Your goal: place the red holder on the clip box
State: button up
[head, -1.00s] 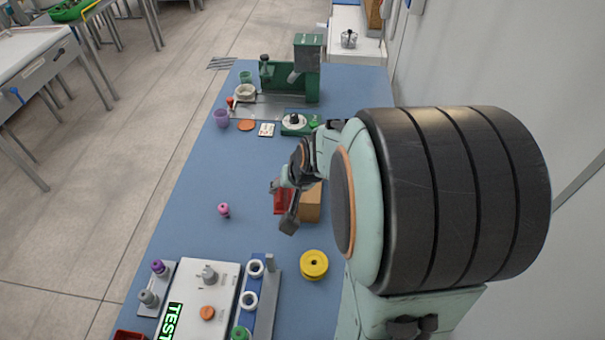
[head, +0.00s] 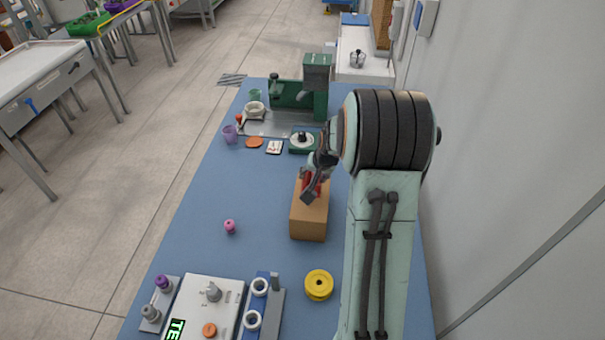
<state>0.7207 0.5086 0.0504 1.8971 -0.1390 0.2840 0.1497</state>
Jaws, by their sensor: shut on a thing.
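The clip box appears to be the plain brown box (head: 309,222) on the blue table, left of my arm. The red holder (head: 307,179) shows only in small patches around my fingers, at the far end of the box's top. My gripper (head: 309,191) is shut on the red holder. In this view they overlap the box's far part. My fingers and wrist hide most of the holder, and I cannot tell whether it touches the box top.
A yellow spool (head: 319,284) stands in front of the box, and a pink knobbed piece (head: 230,227) to its left. A white panel (head: 225,290) lies at the near edge. A green machine (head: 300,92) stands at the back.

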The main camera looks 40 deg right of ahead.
jog(key=shift+w+d+f, duration=0.1)
jog(key=shift+w+f, duration=0.05)
jog(key=shift+f, duration=0.8)
jog(key=shift+w+d+f, duration=0.1)
jog(key=shift+f, duration=0.8)
jog(key=shift+f, duration=0.15)
jog(key=o, duration=1.2)
jog(key=shift+o, duration=0.2)
jog(key=v, duration=1.2)
jog(key=s+a+r+n+g+y, duration=0.1)
jog(key=s+a+r+n, duration=0.2)
jog(key=a, duration=0.6)
jog(key=s+a+r+n+g+y, duration=0.1)
jog(key=s+a+n, duration=0.3)
jog(key=a, duration=0.5)
jog(key=s+a+n+g, duration=0.1)
jog(key=s+a, duration=0.3)
jog(key=s, duration=0.2)
jog(key=s+a+f+n+g, duration=0.1)
jog(key=s+a+n+g, duration=0.1)
jog(key=s+a, duration=0.2)
jog(key=s, duration=0.3)
jog(key=shift+s+y, duration=0.25)
jog(key=shift+y, duration=0.05)
